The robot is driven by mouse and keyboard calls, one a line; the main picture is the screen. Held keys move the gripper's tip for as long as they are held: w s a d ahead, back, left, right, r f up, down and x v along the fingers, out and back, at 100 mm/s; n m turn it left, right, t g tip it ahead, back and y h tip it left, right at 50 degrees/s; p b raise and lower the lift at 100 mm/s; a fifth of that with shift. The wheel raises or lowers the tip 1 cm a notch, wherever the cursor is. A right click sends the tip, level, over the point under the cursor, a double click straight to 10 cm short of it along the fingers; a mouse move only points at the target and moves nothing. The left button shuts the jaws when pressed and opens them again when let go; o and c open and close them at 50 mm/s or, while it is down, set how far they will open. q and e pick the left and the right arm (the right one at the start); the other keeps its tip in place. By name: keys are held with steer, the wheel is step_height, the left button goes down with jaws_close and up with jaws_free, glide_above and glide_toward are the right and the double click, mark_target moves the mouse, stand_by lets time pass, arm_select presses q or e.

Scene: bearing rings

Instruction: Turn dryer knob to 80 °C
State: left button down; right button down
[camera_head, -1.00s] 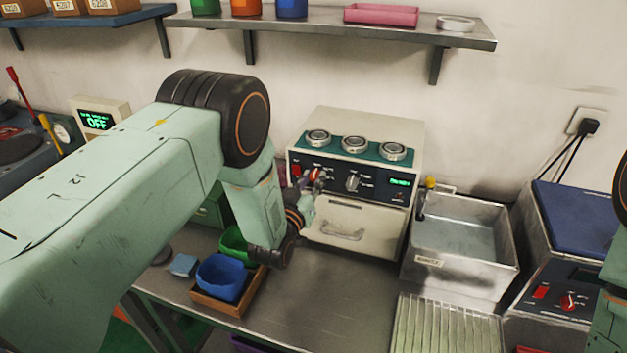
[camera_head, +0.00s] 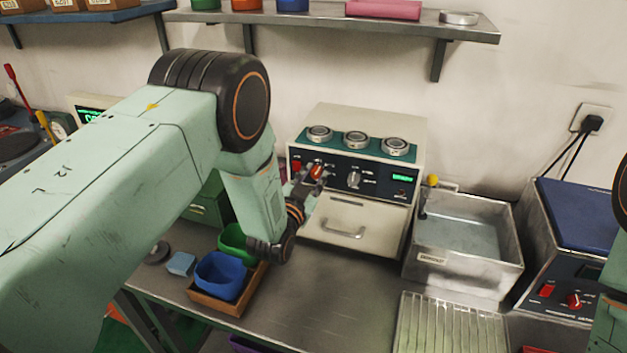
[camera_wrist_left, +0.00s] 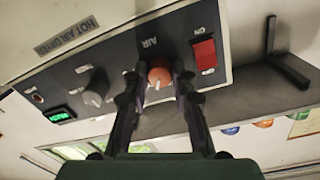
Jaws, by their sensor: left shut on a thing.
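The hot air dryer (camera_head: 360,180) is a cream box with a dark control panel and a closed front drawer. Its red knob (camera_head: 317,171) sits on the left of the panel, and it also shows in the left wrist view (camera_wrist_left: 159,74). My left gripper (camera_wrist_left: 157,84) is shut on this red knob, with one finger on each side. In the head view my left gripper (camera_head: 310,180) is partly blurred at the panel. A grey knob (camera_head: 354,178) and a green lit display (camera_head: 402,177) are to the right. The display digits are too small to read. My right gripper is out of view.
A red switch (camera_wrist_left: 204,50) is close beside the red knob. Several metal rings (camera_head: 355,140) rest on the dryer's top. A blue bowl (camera_head: 220,277) sits in a wooden tray below my left arm. A metal basin (camera_head: 468,272) stands right of the dryer.

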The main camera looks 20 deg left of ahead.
arm_select(q)
steer(key=m+b, duration=0.1)
steer(key=m, duration=0.2)
steer(key=shift+m, duration=0.4)
steer(key=m+b, duration=0.1)
steer(key=m, duration=0.2)
steer(key=shift+b, duration=0.35)
steer(key=m+b, duration=0.2)
steer(key=m, duration=0.4)
steer(key=shift+d+m+y, duration=0.15)
steer(key=shift+m+y, duration=0.15)
steer(key=c, duration=1.4)
jaws_free()
steer(key=shift+s, duration=0.1)
